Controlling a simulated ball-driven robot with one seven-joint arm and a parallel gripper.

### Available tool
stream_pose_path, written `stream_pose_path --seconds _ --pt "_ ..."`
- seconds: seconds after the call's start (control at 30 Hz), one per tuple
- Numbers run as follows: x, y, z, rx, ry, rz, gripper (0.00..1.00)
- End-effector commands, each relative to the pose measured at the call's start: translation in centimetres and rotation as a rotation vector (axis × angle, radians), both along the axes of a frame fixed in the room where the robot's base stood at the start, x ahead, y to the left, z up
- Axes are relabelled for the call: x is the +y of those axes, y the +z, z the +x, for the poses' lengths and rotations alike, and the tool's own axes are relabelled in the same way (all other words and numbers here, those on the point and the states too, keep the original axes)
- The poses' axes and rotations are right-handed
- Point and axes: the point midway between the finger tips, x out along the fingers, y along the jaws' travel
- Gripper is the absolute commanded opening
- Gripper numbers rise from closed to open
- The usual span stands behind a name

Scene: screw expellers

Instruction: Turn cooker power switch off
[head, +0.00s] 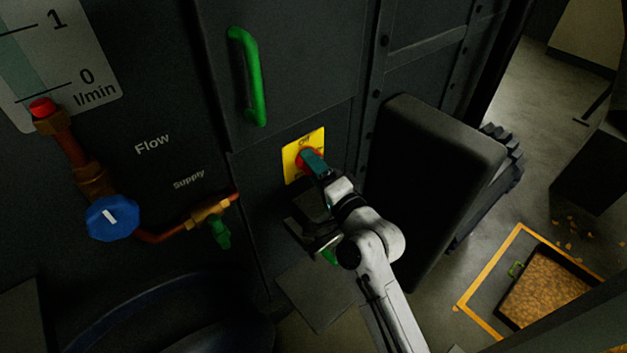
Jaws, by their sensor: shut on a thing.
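The cooker power switch (300,161) is a red rotary knob on a yellow plate (291,164), set in a dark panel at the picture's middle. Lettering that looks like "Off" shows at the plate's top. My gripper (312,162) is at the switch, its teal fingers shut on the red knob. The fingers and my white arm come from the lower right and hide much of the knob, so its exact turn angle cannot be read.
A green handle (250,76) is above the switch. A blue valve knob (112,218) and copper pipes (160,236) are at left. A black box (435,165) juts out close to my arm's right. A tray of orange-brown pieces (551,284) is on the floor at lower right.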

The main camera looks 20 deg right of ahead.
Motion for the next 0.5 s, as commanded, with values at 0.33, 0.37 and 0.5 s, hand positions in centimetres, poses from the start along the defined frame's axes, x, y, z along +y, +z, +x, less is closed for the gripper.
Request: stream_pose_path --seconds 0.33,0.37,0.5 --pt "-0.14 -0.91 0.06 -0.103 0.000 -0.310 0.25" --pt "-0.16 -0.90 0.06 -0.110 0.000 -0.335 0.25" --pt "-0.15 -0.86 0.07 -0.145 0.002 -0.448 0.25"
